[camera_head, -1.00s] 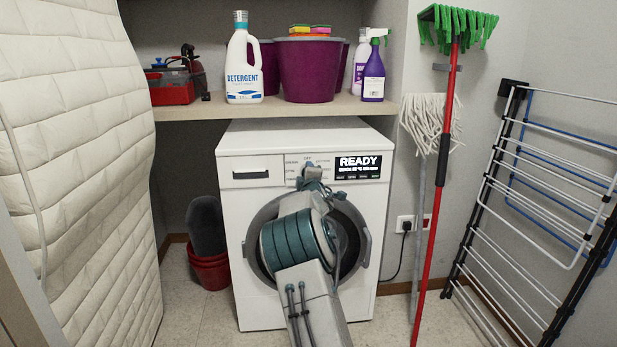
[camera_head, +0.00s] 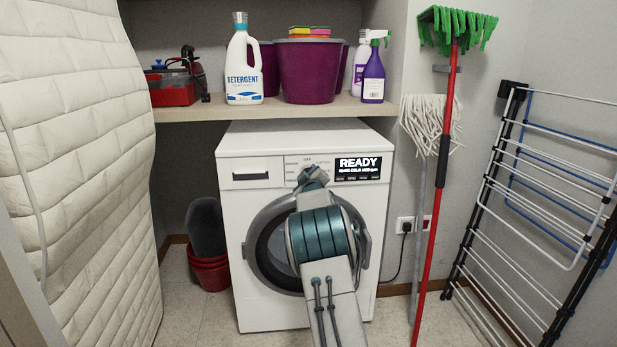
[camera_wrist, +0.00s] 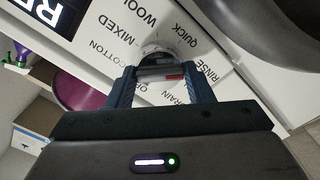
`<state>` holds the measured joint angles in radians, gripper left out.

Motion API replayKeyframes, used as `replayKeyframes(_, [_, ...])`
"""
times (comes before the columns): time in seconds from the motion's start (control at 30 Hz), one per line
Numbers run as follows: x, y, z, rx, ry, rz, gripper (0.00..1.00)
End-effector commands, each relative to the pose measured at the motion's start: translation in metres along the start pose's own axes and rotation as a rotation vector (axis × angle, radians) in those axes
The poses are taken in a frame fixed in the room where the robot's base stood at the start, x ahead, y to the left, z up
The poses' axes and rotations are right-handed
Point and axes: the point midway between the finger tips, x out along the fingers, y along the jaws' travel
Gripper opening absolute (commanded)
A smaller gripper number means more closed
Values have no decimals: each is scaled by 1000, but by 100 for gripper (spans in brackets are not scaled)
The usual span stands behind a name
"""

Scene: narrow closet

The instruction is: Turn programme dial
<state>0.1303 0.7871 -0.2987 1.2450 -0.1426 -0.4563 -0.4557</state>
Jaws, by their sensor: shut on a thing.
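The washing machine (camera_head: 232,215) stands under the shelf, its round door shut. Its programme dial (camera_wrist: 156,50) is pale and round with printed labels around it, including COTTON, MIXED, WOOL, QUICK, RINSE and DRAIN. My gripper (camera_wrist: 158,74) is shut on the dial, one finger on each side, in the wrist view. A small red mark shows between the fingers. In the head view my gripper (camera_head: 311,178) is at the panel and hides most of the dial. The display (camera_head: 358,168) right of it reads READY; the smaller line beneath is hard to read.
The shelf (camera_head: 195,113) above holds a detergent bottle (camera_head: 243,70), a purple tub (camera_head: 308,72), a spray bottle (camera_head: 373,80) and a red toolbox (camera_head: 172,90). A mattress (camera_head: 75,160) stands left. A red broom (camera_head: 438,200), a mop (camera_head: 428,120) and a drying rack (camera_head: 540,190) stand right.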

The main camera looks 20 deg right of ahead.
Motion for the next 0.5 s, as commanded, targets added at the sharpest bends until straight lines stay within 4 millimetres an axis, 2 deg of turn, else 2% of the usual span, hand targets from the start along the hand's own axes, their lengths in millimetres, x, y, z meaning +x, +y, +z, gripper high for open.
replayKeyframes(0.43, [0,-1,1,10,-2,-1,24])
replayKeyframes(0.47, [0,-1,1,9,-2,-1,50])
replayKeyframes(0.5, [0,-1,1,9,-2,-1,61])
